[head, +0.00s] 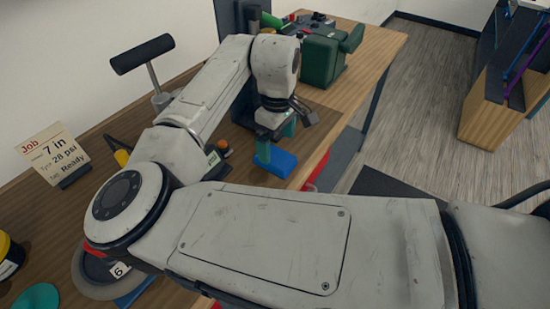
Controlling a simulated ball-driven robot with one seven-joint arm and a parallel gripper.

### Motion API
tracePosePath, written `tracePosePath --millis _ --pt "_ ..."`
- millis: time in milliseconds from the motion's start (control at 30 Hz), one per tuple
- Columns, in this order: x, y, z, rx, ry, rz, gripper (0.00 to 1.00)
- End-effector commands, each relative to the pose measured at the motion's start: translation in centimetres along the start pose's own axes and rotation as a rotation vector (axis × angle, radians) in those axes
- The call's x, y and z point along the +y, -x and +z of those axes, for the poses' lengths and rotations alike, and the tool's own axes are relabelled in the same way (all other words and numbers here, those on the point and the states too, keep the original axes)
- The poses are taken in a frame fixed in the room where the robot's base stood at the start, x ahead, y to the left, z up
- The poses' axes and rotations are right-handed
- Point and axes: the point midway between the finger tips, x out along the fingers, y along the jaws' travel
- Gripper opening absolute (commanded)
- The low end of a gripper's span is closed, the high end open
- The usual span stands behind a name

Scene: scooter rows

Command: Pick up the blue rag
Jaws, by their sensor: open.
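A flat, folded-looking blue piece, which looks like the blue rag (278,163), lies on the wooden bench near its right edge. My gripper (276,142) points down over it with its two teal fingers apart. The left fingertip is at or just above the rag's left part; I cannot tell whether it touches. The right finger is over the rag's far side. Nothing shows between the fingers.
A green vise (324,58) stands farther back on the bench (365,45). A black-handled pump (143,54), a job card (53,156) and a small orange-topped item (223,146) stand left of the gripper.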

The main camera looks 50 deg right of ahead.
Motion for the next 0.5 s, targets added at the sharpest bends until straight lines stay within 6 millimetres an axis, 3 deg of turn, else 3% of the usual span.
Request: tracePosePath --millis 300,500 --pt "-0.3 -4.0 -0.3 0.000 0.000 -0.002 0.99" --pt "-0.3 -5.2 -0.3 0.001 0.001 -0.001 0.99"
